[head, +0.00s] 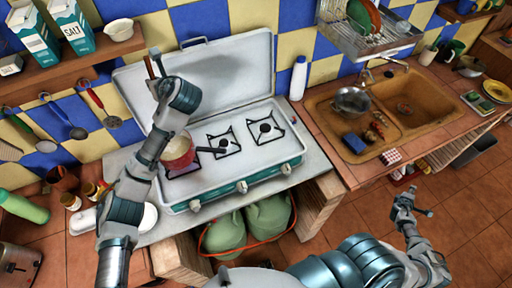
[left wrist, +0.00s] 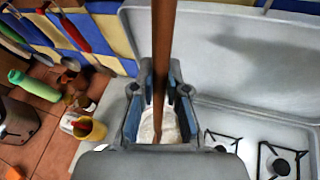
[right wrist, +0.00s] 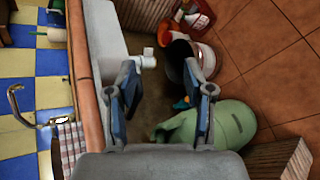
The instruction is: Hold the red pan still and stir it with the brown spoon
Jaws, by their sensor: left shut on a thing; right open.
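The red pan (head: 179,153) sits on the left burner of the white stove, with its dark handle pointing right. My left arm reaches over it, and the left gripper (left wrist: 160,78) is shut on the brown spoon (left wrist: 165,35). In the head view the spoon's handle (head: 155,65) sticks up behind my left wrist. Its lower end goes down towards the pan's pale inside (left wrist: 161,125); the contact is hidden by the gripper. My right gripper (head: 416,205) is open and empty, low at the right, apart from the pan; its fingers also stand apart in the right wrist view (right wrist: 160,68).
The stove (head: 245,170) has its lid raised behind and bare burners right of the pan. A white bottle (head: 298,78) stands beside it. A sink (head: 405,105) is in the right counter. Green gas bottles (head: 268,218) stand below. Small jars (head: 82,195) crowd the left.

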